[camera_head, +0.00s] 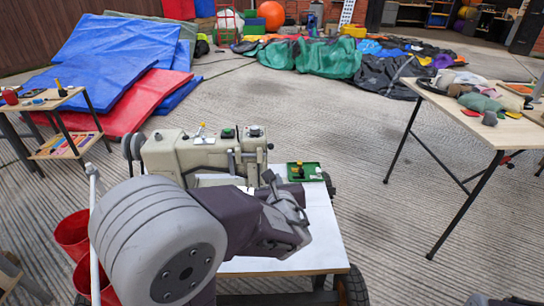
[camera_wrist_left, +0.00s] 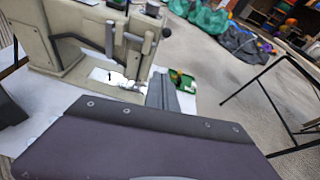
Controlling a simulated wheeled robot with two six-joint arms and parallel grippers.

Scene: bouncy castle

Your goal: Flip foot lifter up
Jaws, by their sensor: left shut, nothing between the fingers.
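A beige sewing machine (camera_head: 205,158) stands on a white-topped table (camera_head: 318,235) in the head view. Its needle head also shows in the left wrist view (camera_wrist_left: 135,22), with thin bars hanging down toward the bed. I cannot clearly pick out the foot lifter; it is too small or hidden among these bars. My left gripper (camera_head: 272,181) is in front and to the right of the machine's head, over the table. In the left wrist view its grey fingers (camera_wrist_left: 161,92) are together and empty, just right of the machine's head.
A green tray (camera_head: 304,171) with small items sits on the table right of the machine. A wooden table (camera_head: 470,115) with cloth and tools stands at the right. Red buckets (camera_head: 74,235) are at the left. The floor between the tables is open.

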